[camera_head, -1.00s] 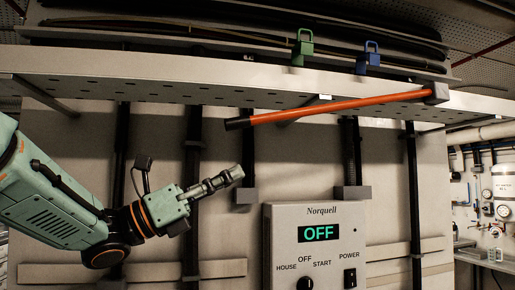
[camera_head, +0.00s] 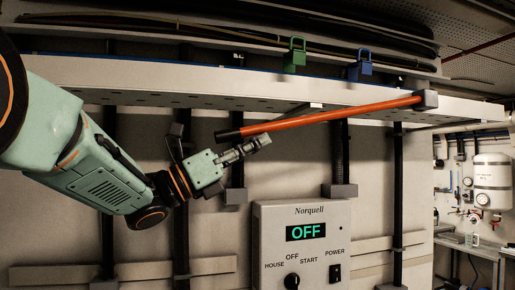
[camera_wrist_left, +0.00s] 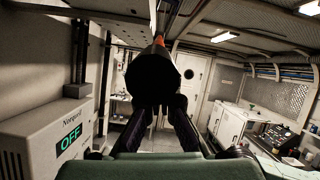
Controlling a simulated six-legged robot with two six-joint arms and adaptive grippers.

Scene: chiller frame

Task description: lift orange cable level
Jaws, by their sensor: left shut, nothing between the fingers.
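The orange cable (camera_head: 330,117) hangs along the front of the overhead tray, straight and tilted, with its left end lower. Its right end sits at a grey block (camera_head: 427,100) on the tray edge. Its black left end (camera_head: 228,134) is free. My left gripper (camera_head: 262,143) is shut and empty, just below the cable near its left end. In the left wrist view the black cable end (camera_wrist_left: 152,75) looms above and just beyond the fingers (camera_wrist_left: 166,120). I cannot tell whether the fingers touch it. My right gripper is not in view.
The perforated metal tray (camera_head: 160,85) runs across above, with a green clip (camera_head: 294,56) and a blue clip (camera_head: 361,66). A Norquell control box (camera_head: 302,240) reading OFF stands below the cable. Black vertical conduits (camera_head: 181,235) line the wall behind my arm.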

